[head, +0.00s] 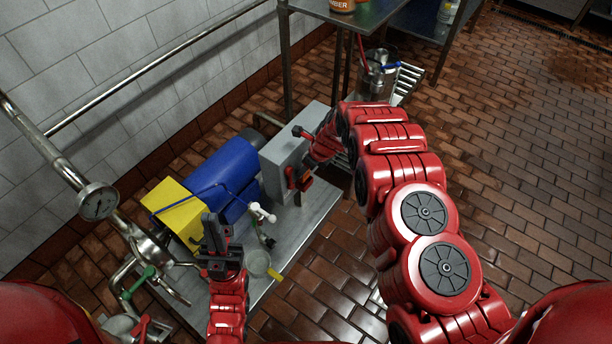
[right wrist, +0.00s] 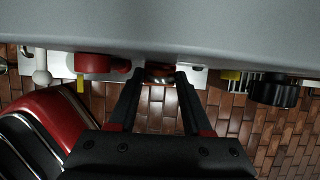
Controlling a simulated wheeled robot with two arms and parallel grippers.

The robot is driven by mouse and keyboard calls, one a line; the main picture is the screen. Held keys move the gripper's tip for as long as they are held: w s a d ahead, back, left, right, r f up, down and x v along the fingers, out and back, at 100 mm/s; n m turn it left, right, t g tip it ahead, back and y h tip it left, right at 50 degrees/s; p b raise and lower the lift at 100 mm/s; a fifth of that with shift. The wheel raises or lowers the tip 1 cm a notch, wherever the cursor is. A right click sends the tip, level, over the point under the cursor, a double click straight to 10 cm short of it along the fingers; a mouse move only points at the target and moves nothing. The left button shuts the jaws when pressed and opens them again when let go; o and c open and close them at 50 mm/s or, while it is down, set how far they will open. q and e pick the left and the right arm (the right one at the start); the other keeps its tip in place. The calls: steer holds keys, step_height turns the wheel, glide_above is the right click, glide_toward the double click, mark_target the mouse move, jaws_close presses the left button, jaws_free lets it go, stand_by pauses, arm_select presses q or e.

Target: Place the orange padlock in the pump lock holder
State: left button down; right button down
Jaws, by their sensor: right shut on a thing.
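My right gripper (head: 291,177) is at the lower front of a grey box (head: 284,158) beside the blue pump (head: 218,180). In the right wrist view its two black fingers (right wrist: 160,84) point at the box's edge and are shut on a small reddish-orange thing (right wrist: 160,72), which appears to be the orange padlock. Most of it is hidden by the fingers and shadow. I cannot make out the pump lock holder for certain. My left gripper (head: 217,229) is upright and apart from the box, in front of the yellow pump end (head: 178,208); its finger gap is unclear.
Pipes with a pressure gauge (head: 97,202) and a green-handled valve (head: 138,281) stand at the left. A metal base plate (head: 300,232) lies under the pump. A metal table (head: 385,14) and a steel pot (head: 379,75) are behind. The brick floor at the right is clear.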

mark_target(307, 173)
steer(key=shift+w+f, duration=0.15)
step_height(307, 173, down, 4)
steer(key=shift+r, duration=0.25)
steer(key=shift+f+b, duration=0.1)
steer(key=shift+b, duration=0.3)
steer(key=c, duration=0.6)
jaws_free()
